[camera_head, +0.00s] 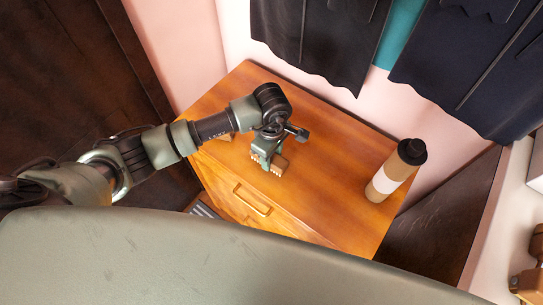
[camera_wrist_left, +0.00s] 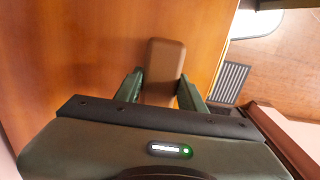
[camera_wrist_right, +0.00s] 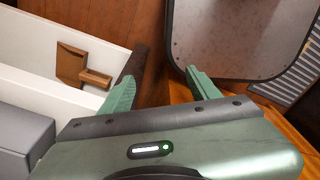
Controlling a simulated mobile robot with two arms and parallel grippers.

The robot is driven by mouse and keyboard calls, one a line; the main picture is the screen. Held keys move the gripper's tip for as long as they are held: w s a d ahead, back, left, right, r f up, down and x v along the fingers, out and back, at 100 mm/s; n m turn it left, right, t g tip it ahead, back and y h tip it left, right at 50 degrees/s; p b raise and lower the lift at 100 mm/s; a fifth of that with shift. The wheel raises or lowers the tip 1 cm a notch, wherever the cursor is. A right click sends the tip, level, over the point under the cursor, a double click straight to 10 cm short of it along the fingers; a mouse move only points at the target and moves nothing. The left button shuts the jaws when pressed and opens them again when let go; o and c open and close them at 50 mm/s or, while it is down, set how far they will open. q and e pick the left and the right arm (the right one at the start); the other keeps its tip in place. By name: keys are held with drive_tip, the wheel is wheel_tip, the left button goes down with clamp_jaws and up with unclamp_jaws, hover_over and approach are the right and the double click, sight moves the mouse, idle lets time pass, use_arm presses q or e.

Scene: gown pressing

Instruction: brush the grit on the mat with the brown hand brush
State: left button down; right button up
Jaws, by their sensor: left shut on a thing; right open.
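My left gripper (camera_head: 268,152) is above the left part of the orange wooden cabinet top (camera_head: 320,150). It is shut on the brown hand brush (camera_head: 278,165), whose pale bristles show at its lower edge. I cannot tell whether the bristles touch the wood. In the left wrist view the brush (camera_wrist_left: 165,62) is a plain brown block between the fingers of the gripper (camera_wrist_left: 160,82). My right gripper (camera_wrist_right: 162,75) is open and empty in the right wrist view; it is not in the head view. I cannot make out a mat or grit.
A brown bottle (camera_head: 385,182) with a black cap and white label stands at the cabinet's right. Dark gowns (camera_head: 320,40) hang behind. The cabinet top between brush and bottle is clear. A drawer handle (camera_head: 252,200) is on the front. A striped grate (camera_wrist_left: 230,82) lies below.

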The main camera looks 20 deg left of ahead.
use_arm(q)
drive_tip(key=shift+r+p, duration=1.15)
drive_tip(key=shift+r, duration=1.4)
drive_tip(key=shift+f, duration=0.1)
